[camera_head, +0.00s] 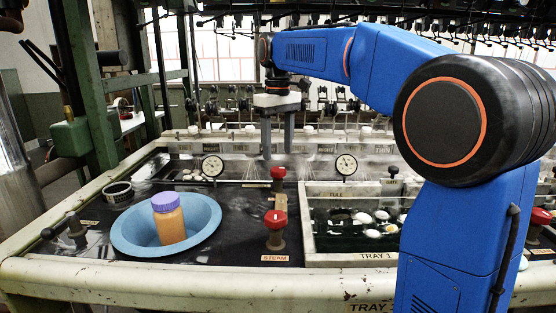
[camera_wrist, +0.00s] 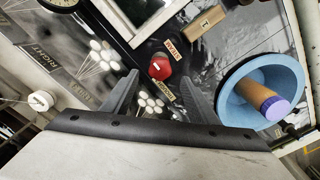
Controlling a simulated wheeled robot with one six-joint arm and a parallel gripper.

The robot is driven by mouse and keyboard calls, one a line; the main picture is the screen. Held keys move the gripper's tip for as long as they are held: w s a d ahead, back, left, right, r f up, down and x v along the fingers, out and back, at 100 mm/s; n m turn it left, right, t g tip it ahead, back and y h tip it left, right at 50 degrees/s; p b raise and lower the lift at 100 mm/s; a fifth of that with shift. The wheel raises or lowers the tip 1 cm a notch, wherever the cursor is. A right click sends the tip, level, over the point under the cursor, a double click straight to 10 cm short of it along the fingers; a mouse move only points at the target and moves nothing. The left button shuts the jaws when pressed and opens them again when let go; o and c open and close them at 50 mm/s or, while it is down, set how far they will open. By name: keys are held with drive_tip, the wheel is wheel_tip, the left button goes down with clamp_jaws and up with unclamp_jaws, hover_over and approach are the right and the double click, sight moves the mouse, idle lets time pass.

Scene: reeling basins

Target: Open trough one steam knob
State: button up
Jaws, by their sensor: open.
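A red knob (camera_head: 275,219) stands at the front of the dark panel, with a STEAM label (camera_head: 275,258) before it. A second red knob (camera_head: 278,173) stands behind it. My gripper (camera_head: 279,157) points down with its fingers apart and empty, above the rear part of the panel. In the wrist view, one red knob (camera_wrist: 160,68) shows between and beyond the open fingers (camera_wrist: 160,84), apart from them. Which knob this is, I cannot say for sure; small labels lie beside it.
A blue bowl (camera_head: 126,240) with an orange, purple-lidded bottle (camera_head: 170,222) stands left of the knobs. A tan block (camera_head: 281,202) is near the front knob. Right is a tray (camera_head: 312,245) with white cocoons. Gauges (camera_head: 212,166) (camera_head: 346,164) stand behind. Another red knob (camera_head: 541,216) is far right.

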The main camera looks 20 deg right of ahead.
sight(278, 168)
wheel_tip(278, 168, up, 7)
drive_tip(key=shift+f, duration=0.2)
